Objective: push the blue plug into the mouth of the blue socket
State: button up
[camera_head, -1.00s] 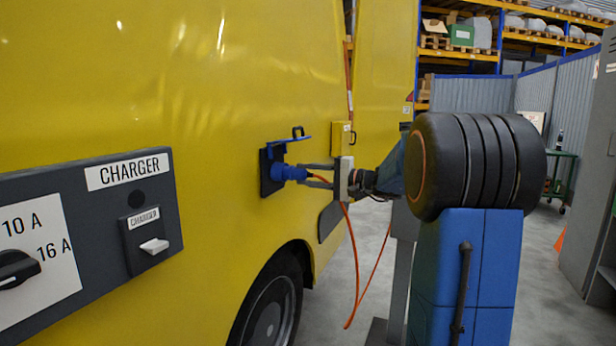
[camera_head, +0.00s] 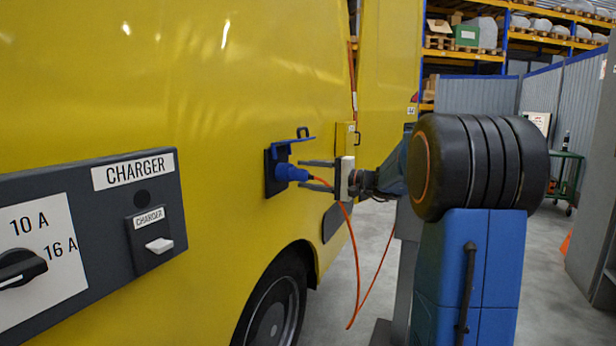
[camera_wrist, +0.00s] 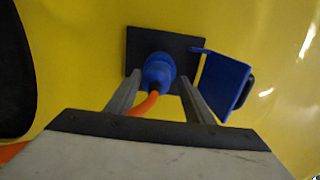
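The blue plug (camera_head: 291,173) sits in the mouth of the blue socket (camera_head: 281,152) on the yellow vehicle's side, with an orange cable trailing from its rear. The plug (camera_wrist: 158,72) hides the mouth, so I cannot tell how deep it sits. The socket's blue lid (camera_wrist: 226,85) stands open at the right in the wrist view. My gripper (camera_head: 303,174) is open. In the wrist view its fingers (camera_wrist: 160,92) stand apart on either side of the plug's rear and the cable, with gaps showing on both sides.
The orange cable (camera_head: 356,275) hangs in a loop below my gripper. A yellow box (camera_head: 345,137) stands behind it near a grey post. A dark charger panel (camera_head: 150,225) with a dial is at the left.

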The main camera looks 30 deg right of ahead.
dwell(0.3)
jog(key=v, duration=1.7)
jog(key=shift+s, duration=0.2)
jog(key=shift+d+f, duration=0.1)
jog(key=s+a+f+n+g+h, duration=0.1)
jog(key=s+a+f+g, duration=0.25)
jog(key=a, duration=0.45)
jog(key=s+a+f+n+g+h, duration=0.15)
jog(key=s+a+f, duration=0.3)
jog(key=a, duration=0.45)
jog(key=s+a+f+n+g, duration=0.25)
jog(key=a+f, duration=0.25)
jog(key=a, duration=0.3)
jog(key=s+f+n+g+h, duration=0.1)
jog(key=s+f+h, duration=0.3)
jog(key=s, duration=0.6)
jog(key=s+f+n+g+h, duration=0.1)
jog(key=s+f+n+h, duration=0.3)
jog(key=s+f, duration=0.4)
jog(key=shift+s+a+f, duration=0.4)
jog(key=shift+s+a, duration=0.05)
jog(key=shift+s, duration=0.45)
jog(key=shift+h, duration=0.25)
